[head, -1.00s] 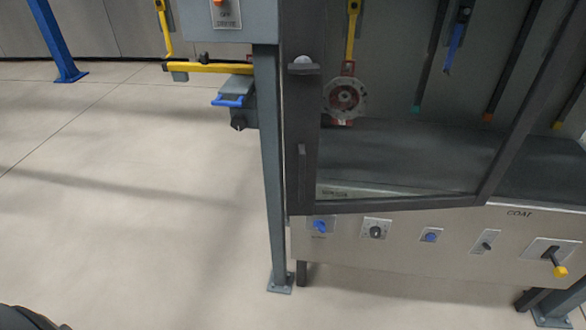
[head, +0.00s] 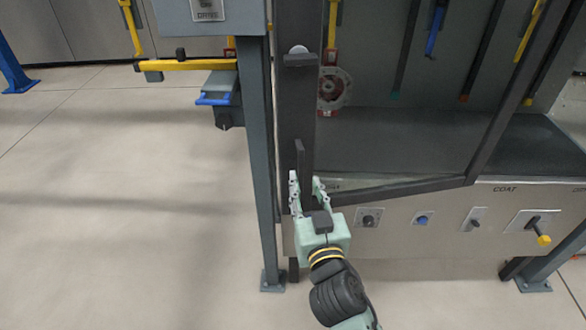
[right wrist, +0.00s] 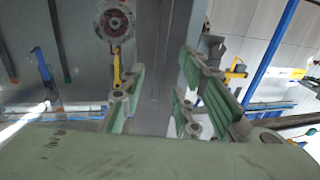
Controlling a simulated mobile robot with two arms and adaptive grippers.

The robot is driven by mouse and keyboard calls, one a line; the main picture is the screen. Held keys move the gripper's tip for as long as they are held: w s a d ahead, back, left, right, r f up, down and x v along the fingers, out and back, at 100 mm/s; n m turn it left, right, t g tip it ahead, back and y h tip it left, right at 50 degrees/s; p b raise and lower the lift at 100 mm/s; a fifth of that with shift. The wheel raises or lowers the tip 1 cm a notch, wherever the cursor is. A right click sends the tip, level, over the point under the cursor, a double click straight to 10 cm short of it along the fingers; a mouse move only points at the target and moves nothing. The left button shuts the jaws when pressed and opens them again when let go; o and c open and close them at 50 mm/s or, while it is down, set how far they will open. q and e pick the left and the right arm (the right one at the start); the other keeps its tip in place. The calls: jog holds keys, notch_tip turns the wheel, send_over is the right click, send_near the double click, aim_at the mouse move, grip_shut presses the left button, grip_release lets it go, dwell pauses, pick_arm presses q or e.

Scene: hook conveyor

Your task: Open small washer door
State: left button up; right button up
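The small washer door (head: 388,191) is a dark-framed pane in front of the cabinet. I cannot tell whether it stands ajar. Its handle (head: 300,158) is a dark upright bar on the left stile. My right gripper (head: 306,182) reaches up to the lower end of this handle, with its fingers apart on either side. In the right wrist view the right gripper (right wrist: 160,92) shows spread green fingers with a dark upright part between them. Contact with the handle is not clear. My left gripper is not in view.
A control panel with a dial (head: 368,219), a blue button (head: 421,219) and a yellow-tipped lever (head: 541,238) runs below the door. A grey post (head: 262,170) stands just left of the handle. A blue-handled box (head: 216,96) hangs beyond it. The floor at left is clear.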

aim_at(301, 172)
jog(key=p+x, duration=0.1)
jog(key=x, duration=0.5)
jog(key=shift+w, duration=0.25)
jog(key=shift+c, duration=0.6)
grip_shut()
